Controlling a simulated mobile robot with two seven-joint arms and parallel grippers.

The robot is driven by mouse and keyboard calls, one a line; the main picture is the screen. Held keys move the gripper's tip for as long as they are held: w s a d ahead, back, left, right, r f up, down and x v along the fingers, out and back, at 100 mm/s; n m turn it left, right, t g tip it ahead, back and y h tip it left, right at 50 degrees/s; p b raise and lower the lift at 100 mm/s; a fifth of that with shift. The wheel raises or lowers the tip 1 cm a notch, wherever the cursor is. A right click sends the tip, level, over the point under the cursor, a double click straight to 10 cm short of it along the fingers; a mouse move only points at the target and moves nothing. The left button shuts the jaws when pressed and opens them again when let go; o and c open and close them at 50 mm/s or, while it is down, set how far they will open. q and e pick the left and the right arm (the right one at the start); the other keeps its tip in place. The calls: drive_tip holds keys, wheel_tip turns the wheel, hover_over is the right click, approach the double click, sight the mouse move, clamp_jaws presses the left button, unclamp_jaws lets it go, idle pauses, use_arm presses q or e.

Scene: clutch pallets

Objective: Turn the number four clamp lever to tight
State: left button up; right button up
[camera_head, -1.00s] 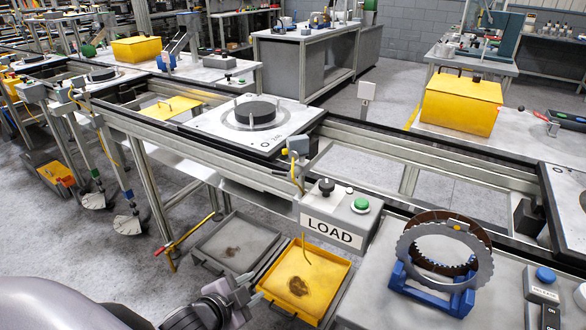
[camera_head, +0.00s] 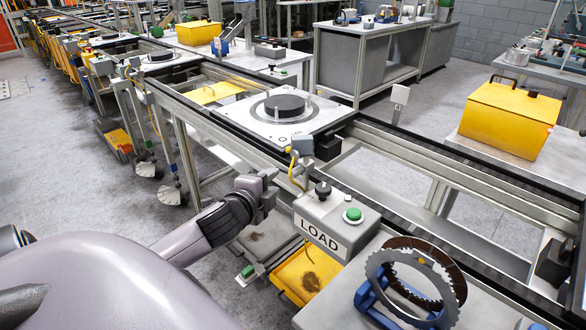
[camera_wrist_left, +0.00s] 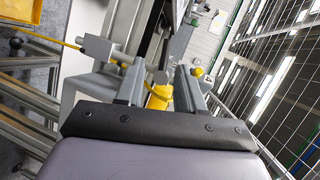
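My left gripper (camera_head: 272,178) reaches in from the left, in front of the conveyor's near rail and beside the LOAD box. In the left wrist view its two grey fingers (camera_wrist_left: 160,88) stand apart. A yellow cylindrical part (camera_wrist_left: 158,97) shows between them; I cannot tell whether they touch it. A small grey block with a yellow end (camera_head: 300,147) sits on the near rail just above the gripper, with a yellow cable hanging from it. A small white sign marked 4 (camera_head: 400,95) stands behind the rail. I cannot clearly make out the clamp lever or its setting. My right gripper is not in view.
The LOAD box (camera_head: 325,240) has a black knob and a green button. Toothed rings (camera_head: 415,280) stand in a blue holder at the right. A round-topped pallet (camera_head: 255,115) sits on the conveyor. A yellow tray (camera_head: 300,270) lies below.

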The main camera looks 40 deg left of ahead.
sight(282, 171)
use_arm(q)
drive_tip(key=shift+w+a+r, duration=0.2)
drive_tip(key=shift+w+r, duration=0.1)
drive_tip(key=shift+w, duration=0.25)
drive_tip(key=shift+x, duration=3.15)
clamp_jaws()
